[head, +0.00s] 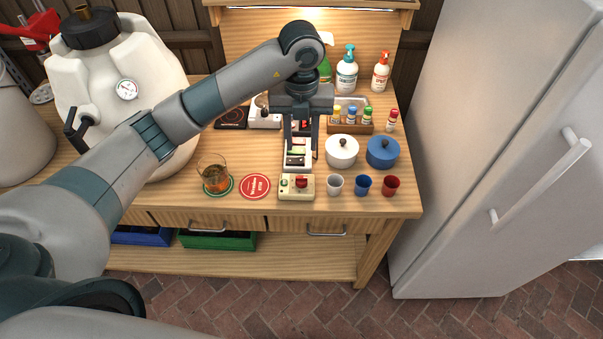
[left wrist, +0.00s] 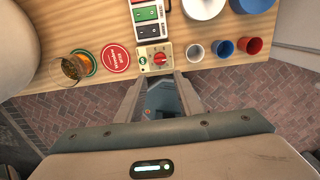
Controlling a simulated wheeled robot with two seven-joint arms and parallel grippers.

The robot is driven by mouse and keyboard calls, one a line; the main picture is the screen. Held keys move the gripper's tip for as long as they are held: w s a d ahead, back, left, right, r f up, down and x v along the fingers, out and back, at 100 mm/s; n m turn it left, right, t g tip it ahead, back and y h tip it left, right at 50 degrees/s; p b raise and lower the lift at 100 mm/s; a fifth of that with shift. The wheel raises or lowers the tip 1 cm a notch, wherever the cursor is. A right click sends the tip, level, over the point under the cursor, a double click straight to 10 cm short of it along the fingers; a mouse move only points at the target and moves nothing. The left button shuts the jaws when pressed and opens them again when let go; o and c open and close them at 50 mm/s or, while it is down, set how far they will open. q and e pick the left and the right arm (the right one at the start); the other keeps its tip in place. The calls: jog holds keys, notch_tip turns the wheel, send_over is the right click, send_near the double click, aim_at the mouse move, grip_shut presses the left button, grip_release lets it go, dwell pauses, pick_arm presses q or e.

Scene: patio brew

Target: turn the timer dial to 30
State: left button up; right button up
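The timer (head: 284,194) is a small cream box with a red dial (head: 301,182) and a green spot on its left, standing near the front edge of the bench. In the left wrist view the timer (left wrist: 145,66) and its red dial (left wrist: 159,58) lie just beyond the fingertips. The scale marks around the dial are too small to read. My left gripper (head: 301,156) points down above the bench, its fingers apart and empty, and does not visibly touch the dial. Its open fingers also show in the left wrist view (left wrist: 159,80). My right gripper is not in view.
A switch panel (head: 297,160) lies just behind the timer. A glass of amber drink (head: 215,176) and a red coaster (head: 255,186) are on its left. White (head: 335,185), blue (head: 363,185) and red (head: 390,186) cups stand on its right.

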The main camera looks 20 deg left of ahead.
aim_at(301, 177)
pick_arm(q)
notch_tip(301, 177, down, 13)
jog(key=p, duration=0.4)
jog(key=shift+f, duration=0.65)
jog(key=c, duration=0.8)
